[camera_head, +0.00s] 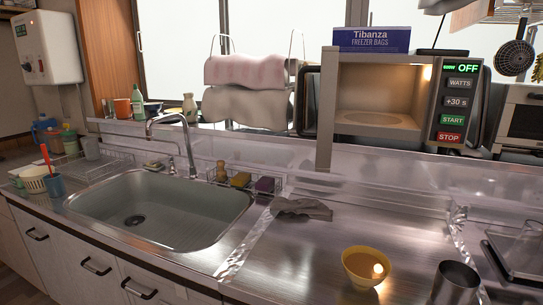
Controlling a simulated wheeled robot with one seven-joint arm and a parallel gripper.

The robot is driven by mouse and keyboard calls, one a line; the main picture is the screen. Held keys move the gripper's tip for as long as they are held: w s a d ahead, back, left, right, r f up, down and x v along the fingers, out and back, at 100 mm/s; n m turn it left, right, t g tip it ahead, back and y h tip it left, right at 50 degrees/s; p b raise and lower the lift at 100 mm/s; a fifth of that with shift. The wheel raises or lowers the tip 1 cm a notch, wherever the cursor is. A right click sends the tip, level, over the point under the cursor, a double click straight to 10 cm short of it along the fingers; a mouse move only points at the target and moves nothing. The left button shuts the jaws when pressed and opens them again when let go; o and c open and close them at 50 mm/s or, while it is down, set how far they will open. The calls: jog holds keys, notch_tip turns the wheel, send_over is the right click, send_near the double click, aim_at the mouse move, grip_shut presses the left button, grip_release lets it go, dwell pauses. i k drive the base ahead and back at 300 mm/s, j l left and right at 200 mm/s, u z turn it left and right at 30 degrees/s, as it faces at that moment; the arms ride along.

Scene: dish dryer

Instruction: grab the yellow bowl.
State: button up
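The yellow bowl (366,267) stands upright on the steel counter, to the right of the sink and near the front of the counter. A bright reflection or light spot shows on its right side. Nothing touches it in this view. My gripper is not in view.
A metal cup (455,284) stands just right of the bowl. The sink (160,209) is at left, and an open microwave (332,110) is at the back. Bare counter (300,255) lies left of the bowl.

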aim_at(367, 267)
jog(key=i+j+z, duration=0.1)
jog(key=j, duration=0.25)
jog(key=i+j, duration=0.25)
jog(key=j, duration=0.15)
jog(key=i+j+z, duration=0.15)
jog(key=j, duration=0.25)
